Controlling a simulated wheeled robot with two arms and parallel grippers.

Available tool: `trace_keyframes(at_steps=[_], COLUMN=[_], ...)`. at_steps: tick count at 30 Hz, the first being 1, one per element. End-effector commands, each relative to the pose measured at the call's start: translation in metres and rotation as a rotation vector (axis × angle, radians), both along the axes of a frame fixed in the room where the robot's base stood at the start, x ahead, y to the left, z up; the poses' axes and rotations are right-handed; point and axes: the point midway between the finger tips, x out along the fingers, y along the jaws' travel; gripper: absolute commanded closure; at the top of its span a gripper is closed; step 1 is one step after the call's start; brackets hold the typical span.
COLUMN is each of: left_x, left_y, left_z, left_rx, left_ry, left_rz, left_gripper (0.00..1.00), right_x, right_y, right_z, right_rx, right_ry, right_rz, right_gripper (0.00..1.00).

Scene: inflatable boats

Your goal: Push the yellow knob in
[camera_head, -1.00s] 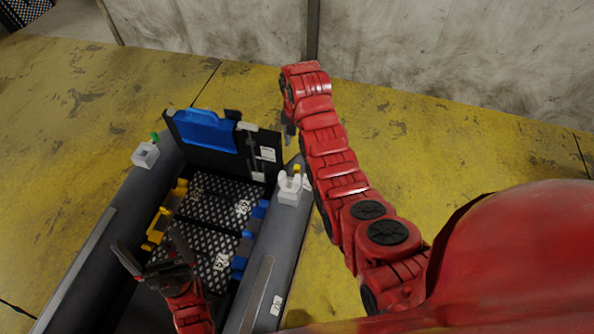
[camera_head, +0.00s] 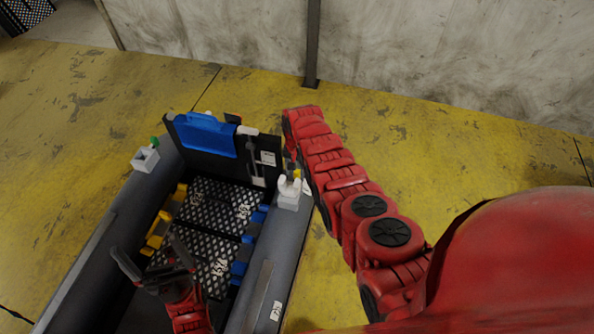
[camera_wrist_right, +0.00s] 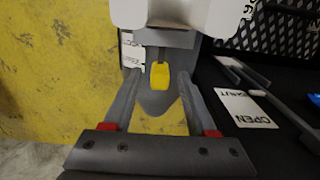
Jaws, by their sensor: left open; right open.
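The yellow knob (camera_head: 297,174) sits at a white bracket (camera_head: 289,194) on the right grey tube of the boat. In the right wrist view the yellow knob (camera_wrist_right: 159,76) shows between my open right fingers, below a white block (camera_wrist_right: 165,36). I cannot tell whether the fingers touch it. My right gripper (camera_wrist_right: 156,82) is empty; in the head view it is beside the knob, mostly hidden by my wrist. My left gripper (camera_head: 145,245) is open and empty over the inside of the boat.
The boat has a dark back panel with a blue piece (camera_head: 205,134). A green knob (camera_head: 154,141) sits at a white bracket (camera_head: 146,159) on the left tube. Yellow clips (camera_head: 158,230) and blue clips (camera_head: 243,255) line the inside. The yellow floor right of the boat is clear.

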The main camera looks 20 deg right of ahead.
Motion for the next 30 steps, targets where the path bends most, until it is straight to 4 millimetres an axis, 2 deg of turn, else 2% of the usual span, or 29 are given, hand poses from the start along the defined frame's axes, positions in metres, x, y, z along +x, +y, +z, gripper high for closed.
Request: trace_keyframes(at_steps=[12,21,22,30], left_x=[0.0000,0.0000,0.0000,0.0000], left_y=[0.0000,0.0000,0.0000,0.0000], left_z=[-0.0004,-0.0004,-0.0003,-0.0003], left_rx=[0.000,0.000,0.000,0.000], left_ry=[0.000,0.000,0.000,0.000], left_rz=[0.000,0.000,0.000,0.000], left_gripper=[0.00,0.00,0.00,0.00], right_x=[-0.0004,-0.0005,-0.0005,-0.0006], right_y=[0.0001,0.0001,0.0002,0.0003], right_z=[-0.0034,-0.0035,-0.0034,-0.0035], right_rx=[0.000,0.000,0.000,0.000], right_ry=[0.000,0.000,0.000,0.000], right_rz=[0.000,0.000,0.000,0.000], right_gripper=[0.43,0.96,1.00,1.00])
